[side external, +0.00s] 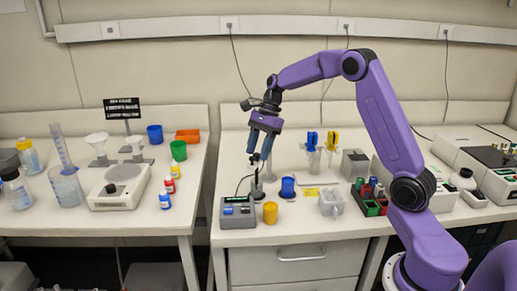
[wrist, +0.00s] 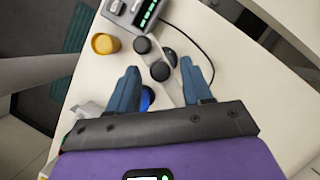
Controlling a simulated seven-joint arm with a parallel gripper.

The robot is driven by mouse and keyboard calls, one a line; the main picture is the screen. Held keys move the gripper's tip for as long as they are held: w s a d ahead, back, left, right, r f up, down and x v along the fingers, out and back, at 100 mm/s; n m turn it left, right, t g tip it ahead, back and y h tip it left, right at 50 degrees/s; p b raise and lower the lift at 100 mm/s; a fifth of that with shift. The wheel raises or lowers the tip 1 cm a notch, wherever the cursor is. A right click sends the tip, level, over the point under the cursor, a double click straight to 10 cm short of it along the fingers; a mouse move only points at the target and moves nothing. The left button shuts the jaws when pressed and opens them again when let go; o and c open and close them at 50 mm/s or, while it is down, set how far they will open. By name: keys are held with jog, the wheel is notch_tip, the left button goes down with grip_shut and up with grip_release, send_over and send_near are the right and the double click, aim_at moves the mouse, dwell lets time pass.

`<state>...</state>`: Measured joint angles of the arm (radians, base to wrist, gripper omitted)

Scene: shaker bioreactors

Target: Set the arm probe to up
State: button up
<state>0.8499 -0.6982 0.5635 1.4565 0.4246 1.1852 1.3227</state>
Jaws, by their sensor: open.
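My gripper (side external: 259,158) points down over the probe stand (side external: 257,188) at the front left of the right-hand bench. In the wrist view my gripper (wrist: 159,68) is open, with its blue fingers apart. A grey arm with round black knobs, which looks like the arm probe (wrist: 160,71), shows between and just beyond the fingertips. I cannot tell whether the fingers touch it, or whether the probe is up or down. The grey meter (side external: 238,211) with a lit display stands beside the stand, and it also shows in the wrist view (wrist: 130,10).
A yellow cup (side external: 270,212) and a blue cup (side external: 288,187) stand close by on the right. A black cable (wrist: 195,42) curves over the bench near the stand. A rack with coloured items (side external: 372,207) stands further right. A gap separates the left bench.

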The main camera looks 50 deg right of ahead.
grip_shut()
jog(key=shift+r, duration=2.4)
grip_release()
jog(key=v, duration=1.2)
jog(key=shift+a, duration=0.1)
